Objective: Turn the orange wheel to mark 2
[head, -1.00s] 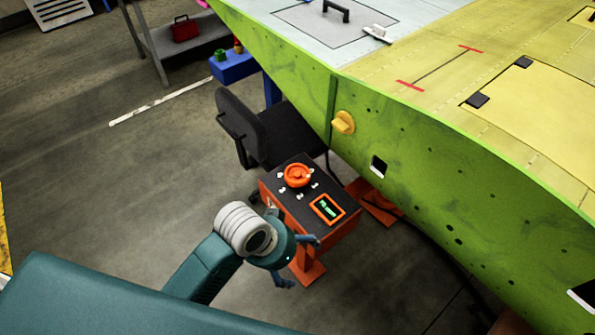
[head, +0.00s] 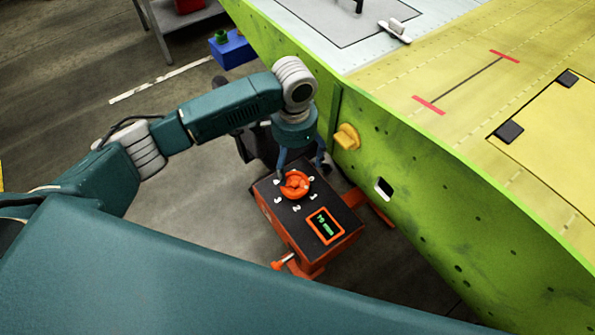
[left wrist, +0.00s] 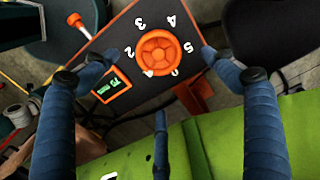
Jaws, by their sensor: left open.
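The orange wheel (head: 295,185) sits on the dark top of an orange box-shaped stand (head: 327,258), with white marks around it. In the left wrist view the wheel (left wrist: 160,52) is ringed by white digits; mark 2 (left wrist: 128,52) lies just left of it. Which mark the wheel points to is unclear. My left gripper (head: 300,166) is over the wheel, pointing down, with its fingers spread. In the left wrist view the open gripper (left wrist: 157,60) has fingers on either side of the wheel, apparently not touching it. My right gripper is not in view.
A small orange-framed display (head: 325,226) with green text is on the stand's top. A dark chair is behind the stand. Open floor lies to the left.

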